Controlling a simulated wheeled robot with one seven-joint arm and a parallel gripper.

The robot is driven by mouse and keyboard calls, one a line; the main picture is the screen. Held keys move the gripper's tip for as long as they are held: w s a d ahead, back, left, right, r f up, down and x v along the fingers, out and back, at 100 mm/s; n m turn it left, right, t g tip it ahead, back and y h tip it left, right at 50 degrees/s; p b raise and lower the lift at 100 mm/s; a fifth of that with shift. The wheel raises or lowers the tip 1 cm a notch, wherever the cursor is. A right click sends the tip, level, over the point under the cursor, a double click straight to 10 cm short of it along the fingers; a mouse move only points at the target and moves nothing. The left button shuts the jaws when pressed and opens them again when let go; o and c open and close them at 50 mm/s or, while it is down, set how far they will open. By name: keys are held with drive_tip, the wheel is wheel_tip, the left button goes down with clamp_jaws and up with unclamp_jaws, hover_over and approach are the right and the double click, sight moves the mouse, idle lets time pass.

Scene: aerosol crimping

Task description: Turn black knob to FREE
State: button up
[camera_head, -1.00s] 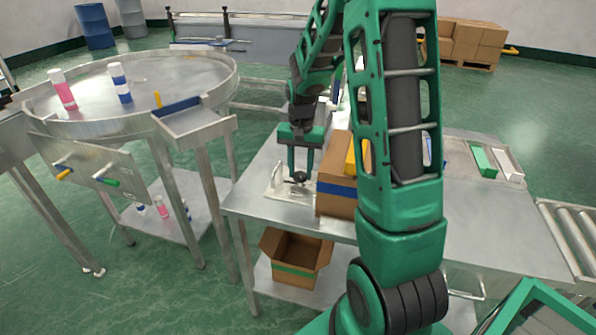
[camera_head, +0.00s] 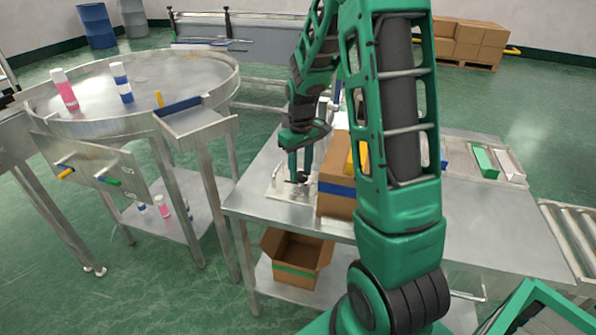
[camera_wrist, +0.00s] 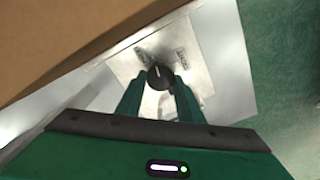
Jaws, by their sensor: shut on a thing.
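The black knob (camera_wrist: 160,76) sits on a light metal plate (camera_wrist: 205,62) and carries a pale pointer line, which stands close to upright in the wrist view. Two dark labels are on the plate to either side of the knob, too blurred to read. My gripper (camera_wrist: 160,88) points down with its two green fingers shut on the knob. In the head view my gripper (camera_head: 300,178) is over the plate (camera_head: 280,192) on the steel table, and the knob is mostly hidden between the fingertips.
A cardboard box with a blue band (camera_head: 336,190) stands close to the right of my gripper. An open carton (camera_head: 296,262) is on the shelf below. The steel table (camera_head: 245,195) is bare at its left. A round table with bottles (camera_head: 185,75) stands at left.

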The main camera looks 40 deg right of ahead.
sight(300, 175)
drive_tip(key=shift+n, duration=1)
drive_tip(key=o, duration=1.1)
drive_tip(key=shift+c, duration=0.2)
drive_tip(key=shift+r, duration=0.1)
wheel_tip(300, 175, up, 11)
drive_tip(key=shift+f, duration=0.2)
drive_tip(key=shift+a, duration=0.15)
